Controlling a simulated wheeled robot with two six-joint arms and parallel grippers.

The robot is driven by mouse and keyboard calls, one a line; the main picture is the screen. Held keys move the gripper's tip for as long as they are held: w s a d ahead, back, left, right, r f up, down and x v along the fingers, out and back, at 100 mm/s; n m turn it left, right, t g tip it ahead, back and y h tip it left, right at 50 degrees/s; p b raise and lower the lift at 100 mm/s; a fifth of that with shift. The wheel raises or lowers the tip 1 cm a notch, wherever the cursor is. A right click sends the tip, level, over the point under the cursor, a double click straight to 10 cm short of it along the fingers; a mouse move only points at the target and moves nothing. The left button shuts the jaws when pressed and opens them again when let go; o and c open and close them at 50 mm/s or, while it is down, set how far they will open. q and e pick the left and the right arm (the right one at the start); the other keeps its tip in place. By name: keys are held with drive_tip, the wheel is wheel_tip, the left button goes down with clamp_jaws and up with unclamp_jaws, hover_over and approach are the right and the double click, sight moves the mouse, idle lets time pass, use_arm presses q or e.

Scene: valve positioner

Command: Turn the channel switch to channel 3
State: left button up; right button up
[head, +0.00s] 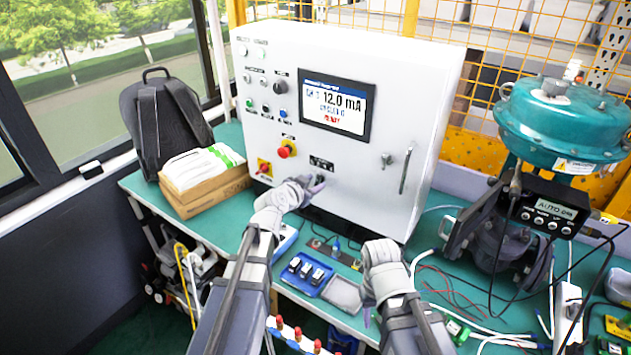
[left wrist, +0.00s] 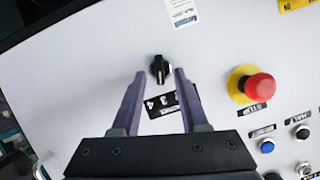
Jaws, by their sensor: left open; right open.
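The channel switch is a black rotary knob (left wrist: 159,68) on the white cabinet front, with a pale pointer line. A black label (left wrist: 163,101) with white digits sits beside it, partly hidden by my fingers. My left gripper (head: 317,184) is at the cabinet's lower front. In the left wrist view its open fingertips (left wrist: 159,77) are on either side of the knob, with gaps; whether they reach its depth I cannot tell. My right gripper (head: 370,314) is open and empty over the table front.
A teal valve actuator (head: 560,125) and loose cables are at right.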

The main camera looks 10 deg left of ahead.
use_arm(q)
drive_tip(key=p+v, duration=0.2)
drive_tip(key=v, duration=0.4)
drive_tip(key=shift+s, duration=0.1)
drive_tip(key=s+d+f+g, duration=0.8)
drive_tip(key=s+d+f, duration=0.2)
drive_tip(key=s+d, duration=0.2)
drive_tip(key=s+a+f+n+g+y, duration=0.1)
drive_tip(key=s+g+y, duration=0.4)
drive_tip(key=s, duration=0.7)
wheel_tip(320, 180, down, 3)
drive_tip(key=shift+s+a+r+n, duration=0.15)
drive_tip(key=shift+s+n, duration=0.15)
drive_tip(key=shift+n, duration=0.5)
